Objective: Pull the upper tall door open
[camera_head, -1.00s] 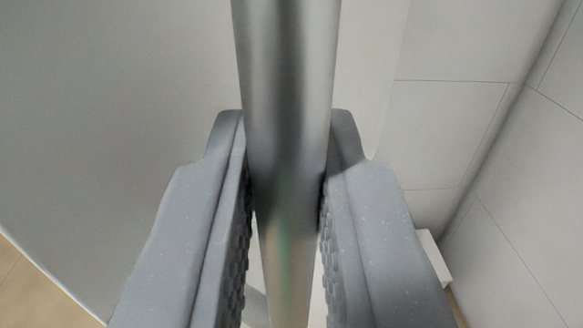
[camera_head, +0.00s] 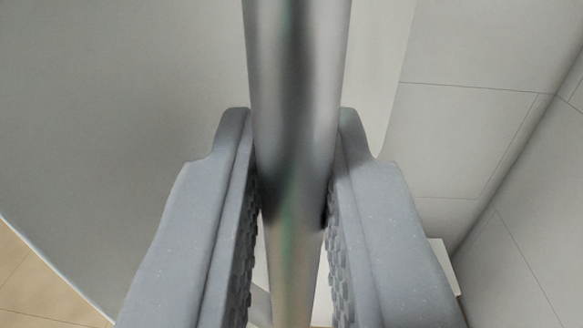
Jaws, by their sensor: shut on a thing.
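A metal bar handle (camera_head: 297,70) runs upright through the middle of the view. My gripper (camera_head: 294,150) is shut on it, one grey finger on each side, with the ribbed pads against the bar. Behind it is the light grey door panel (camera_head: 120,110), which fills the left and the centre. The panel's lower edge shows slantwise at the lower left. The ends of the handle are out of the picture or hidden by the fingers.
A tiled wall (camera_head: 460,130) stands at the right, with a corner running down it. A small white block (camera_head: 442,262) shows at the lower right, partly behind the right finger. Tan floor (camera_head: 35,290) shows at the lower left.

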